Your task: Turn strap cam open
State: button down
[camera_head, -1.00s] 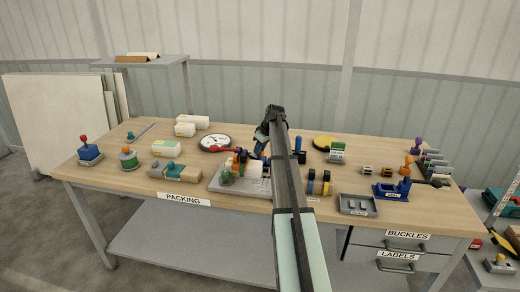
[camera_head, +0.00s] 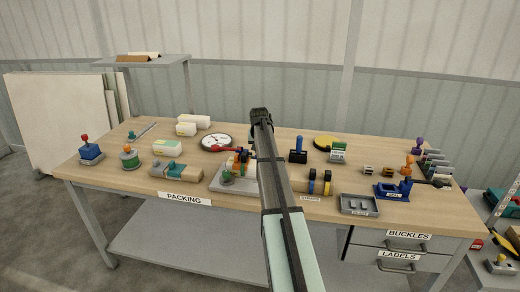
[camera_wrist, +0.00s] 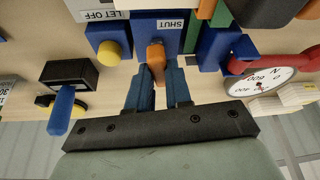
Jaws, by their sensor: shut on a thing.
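The strap cam's orange lever (camera_wrist: 155,52) stands out from a blue block (camera_wrist: 150,30) with a SHUT label, in the wrist view. My gripper (camera_wrist: 158,80) has its two blue fingers on either side of the lever and is shut on it. A blue block with a yellow knob (camera_wrist: 108,52) sits beside it, near a LET OFF label (camera_wrist: 98,14). In the head view the grey fixture plate (camera_head: 220,187) is partly hidden behind my arm, and my fingertips are hidden too.
A red handle (camera_head: 228,150) and a round dial (camera_head: 216,142) are close by. A black block with a blue lever (camera_head: 298,152) stands to the right. Tape rolls (camera_head: 320,184) and a grey tray (camera_head: 359,205) are nearer the front edge. Bare wood (camera_head: 350,178) shows right of centre.

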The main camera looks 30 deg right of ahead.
jog(key=shift+m+g+h, duration=0.3)
jog(key=shift+m, duration=0.7)
jog(key=c, duration=1)
grip_release()
jog(key=shift+c, duration=0.2)
jog(key=shift+a+r, duration=0.1)
jog(key=v, duration=1.3)
jog(key=shift+r, duration=0.3)
jog(key=shift+a, duration=0.1)
